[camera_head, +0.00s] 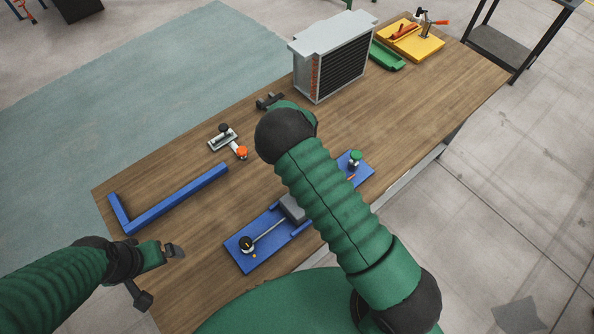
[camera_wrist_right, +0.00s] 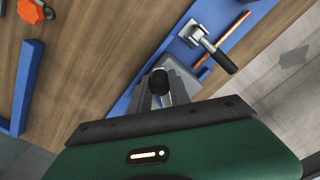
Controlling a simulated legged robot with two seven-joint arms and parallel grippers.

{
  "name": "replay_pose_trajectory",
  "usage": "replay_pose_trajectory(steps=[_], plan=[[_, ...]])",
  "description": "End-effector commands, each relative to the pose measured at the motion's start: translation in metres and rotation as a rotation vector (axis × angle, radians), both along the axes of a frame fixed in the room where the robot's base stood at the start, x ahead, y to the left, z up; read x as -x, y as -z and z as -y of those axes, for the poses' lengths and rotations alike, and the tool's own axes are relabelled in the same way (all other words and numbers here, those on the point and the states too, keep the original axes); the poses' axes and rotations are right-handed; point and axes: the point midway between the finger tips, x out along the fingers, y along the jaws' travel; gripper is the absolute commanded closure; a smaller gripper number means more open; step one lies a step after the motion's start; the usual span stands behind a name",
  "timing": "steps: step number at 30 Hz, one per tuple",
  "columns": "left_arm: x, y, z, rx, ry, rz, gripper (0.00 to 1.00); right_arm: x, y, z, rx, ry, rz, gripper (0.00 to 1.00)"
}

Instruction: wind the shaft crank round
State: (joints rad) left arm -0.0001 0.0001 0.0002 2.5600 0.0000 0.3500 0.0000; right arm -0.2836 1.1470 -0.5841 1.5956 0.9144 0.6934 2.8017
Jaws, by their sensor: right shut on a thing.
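A blue baseplate (camera_head: 243,262) lies along the table's near side, carrying a grey block (camera_head: 293,208), a thin rod and a dark round knob (camera_head: 247,243) at its left end. In the head view my right arm covers the plate's middle and hides the right gripper. In the right wrist view the right gripper (camera_wrist_right: 163,88) is over the plate (camera_wrist_right: 180,47), shut at a black crank knob (camera_wrist_right: 159,80); the exact contact is hard to see. My left gripper (camera_head: 160,274) is empty, its fingers apart, near the table's left end.
A blue L-shaped bar (camera_head: 180,199), an orange-knobbed fixture (camera_head: 241,152), a finned grey unit (camera_head: 335,60) and a yellow board (camera_head: 415,42) occupy the table. Bare wood lies right of the finned unit.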

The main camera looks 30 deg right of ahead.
Motion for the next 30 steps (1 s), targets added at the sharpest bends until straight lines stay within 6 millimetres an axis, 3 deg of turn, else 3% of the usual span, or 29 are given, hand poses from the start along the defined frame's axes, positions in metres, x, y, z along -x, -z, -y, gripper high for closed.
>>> replay_pose_trajectory(steps=[21, 22, 26, 30], plan=[[0.0000, 0.0000, -0.0001, 0.000, 0.000, 0.000, 0.00, 0.0032, 0.0011, 0.0037, 0.003, 0.079, -0.003, 1.00], [0.0000, 0.0000, -0.0001, 0.000, 0.000, 0.000, 0.00, 0.0032, 0.0011, 0.0036, 0.003, 0.079, -0.003, 0.74], [0.0000, 0.0000, -0.0001, 0.000, 0.000, 0.000, 0.00, 0.0029, 0.0008, 0.0037, 0.004, 0.079, -0.002, 0.57], [-0.0001, -0.0001, -0.0001, 0.000, 0.000, 0.000, 0.00, 0.0027, 0.0004, 0.0040, 0.004, 0.078, -0.001, 0.55]])
